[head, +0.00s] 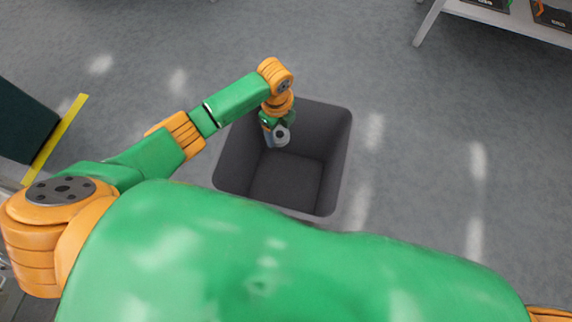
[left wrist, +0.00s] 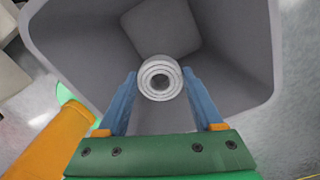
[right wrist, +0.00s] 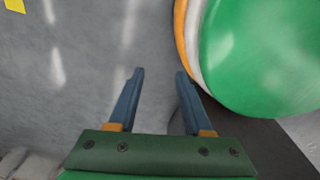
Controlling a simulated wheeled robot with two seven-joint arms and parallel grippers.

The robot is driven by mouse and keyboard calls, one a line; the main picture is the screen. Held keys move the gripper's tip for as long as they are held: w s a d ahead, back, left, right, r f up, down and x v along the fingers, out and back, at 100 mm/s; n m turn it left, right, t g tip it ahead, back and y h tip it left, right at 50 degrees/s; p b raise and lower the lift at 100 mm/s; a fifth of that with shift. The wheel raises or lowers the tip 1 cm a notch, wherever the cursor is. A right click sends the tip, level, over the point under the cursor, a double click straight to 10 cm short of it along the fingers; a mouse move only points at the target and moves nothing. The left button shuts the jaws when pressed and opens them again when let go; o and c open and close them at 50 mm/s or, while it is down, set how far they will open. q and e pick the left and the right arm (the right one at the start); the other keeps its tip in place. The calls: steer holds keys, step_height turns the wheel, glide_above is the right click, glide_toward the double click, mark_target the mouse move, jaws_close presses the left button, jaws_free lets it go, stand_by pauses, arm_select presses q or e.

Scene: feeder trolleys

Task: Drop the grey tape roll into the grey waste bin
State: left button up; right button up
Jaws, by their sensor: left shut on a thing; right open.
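The grey tape roll (head: 281,136) is a light grey ring with a dark hole. It also shows in the left wrist view (left wrist: 159,78) between the blue fingertips. My left gripper (head: 273,135) is shut on the tape roll and holds it over the open mouth of the grey waste bin (head: 335,150). The bin's walls and floor (left wrist: 95,40) show behind the roll in the left wrist view. My right gripper (right wrist: 158,75) is open and empty, with bare floor between its fingers.
A shelf or trolley (head: 500,18) stands at the upper right. A dark green block (head: 25,125) and a yellow floor stripe (head: 58,135) are at the left. The floor right of the bin is clear.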

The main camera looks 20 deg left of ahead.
steer(key=shift+w+d+f, duration=0.1)
arm_select(q)
steer(key=o, duration=1.3)
steer(key=shift+o, duration=0.2)
step_height(320, 180, up, 5)
steer(key=p, duration=0.2)
steer(key=shift+r+p, duration=0.1)
steer(key=shift+p, duration=0.3)
steer(key=shift+r, duration=0.95)
arm_select(e)
steer(key=s+a+r, duration=0.2)
steer(key=shift+r, duration=0.35)
arm_select(q)
steer(key=shift+f, duration=0.1)
